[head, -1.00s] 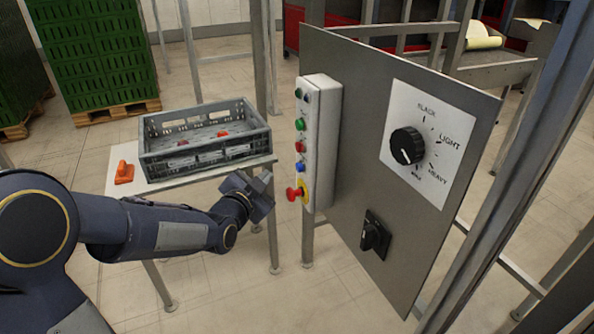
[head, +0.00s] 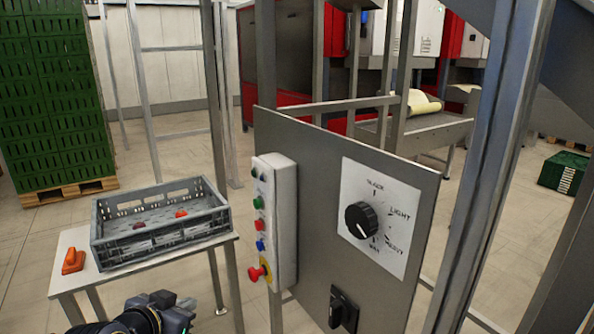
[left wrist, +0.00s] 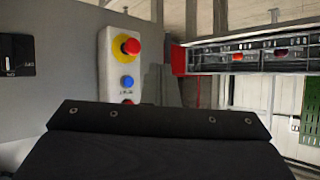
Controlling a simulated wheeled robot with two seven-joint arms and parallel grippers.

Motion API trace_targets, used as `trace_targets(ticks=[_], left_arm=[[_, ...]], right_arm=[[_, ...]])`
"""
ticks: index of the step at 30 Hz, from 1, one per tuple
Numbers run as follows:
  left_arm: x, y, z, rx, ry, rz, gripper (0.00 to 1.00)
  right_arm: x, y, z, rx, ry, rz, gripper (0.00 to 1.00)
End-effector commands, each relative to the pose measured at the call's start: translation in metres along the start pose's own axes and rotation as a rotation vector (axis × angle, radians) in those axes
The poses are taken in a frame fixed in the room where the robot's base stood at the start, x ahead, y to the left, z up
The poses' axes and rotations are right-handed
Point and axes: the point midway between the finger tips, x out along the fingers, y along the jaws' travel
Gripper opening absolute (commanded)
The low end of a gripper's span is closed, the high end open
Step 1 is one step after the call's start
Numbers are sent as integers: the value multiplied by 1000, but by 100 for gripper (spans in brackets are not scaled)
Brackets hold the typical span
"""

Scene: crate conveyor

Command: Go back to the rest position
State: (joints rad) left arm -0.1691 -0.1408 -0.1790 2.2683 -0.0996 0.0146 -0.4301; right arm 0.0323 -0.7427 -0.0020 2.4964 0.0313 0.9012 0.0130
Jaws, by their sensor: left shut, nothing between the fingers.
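My left gripper (head: 178,310) is at the bottom of the head view, in front of the small table and left of the button box. It is shut and empty, apart from everything around it. In the left wrist view a dark part of my own gripper fills the lower half. The button box (head: 285,215) has several coloured buttons and a red emergency stop (head: 258,273); this stop also shows in the left wrist view (left wrist: 131,46). My right gripper is in neither view.
A grey crate (head: 165,248) with a few small red items stands on the small table (head: 60,283), beside an orange object (head: 73,261). The grey panel (head: 320,160) carries a large dial (head: 361,220) and a black switch (head: 342,310). Green crates (head: 50,100) stand on a pallet behind.

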Motion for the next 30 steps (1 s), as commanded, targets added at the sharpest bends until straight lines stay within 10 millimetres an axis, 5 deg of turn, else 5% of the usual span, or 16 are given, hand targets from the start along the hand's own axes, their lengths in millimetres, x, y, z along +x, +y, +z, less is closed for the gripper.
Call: trace_targets(ticks=[1,6,16,30], left_arm=[[-25,4,15,-87,-53,20,0],[-81,31,63,-302,-233,84,0],[-157,80,135,-561,-495,113,0],[-222,70,24,-560,-504,117,0]], right_arm=[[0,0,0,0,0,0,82],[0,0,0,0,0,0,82],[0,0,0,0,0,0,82],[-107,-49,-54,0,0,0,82]])
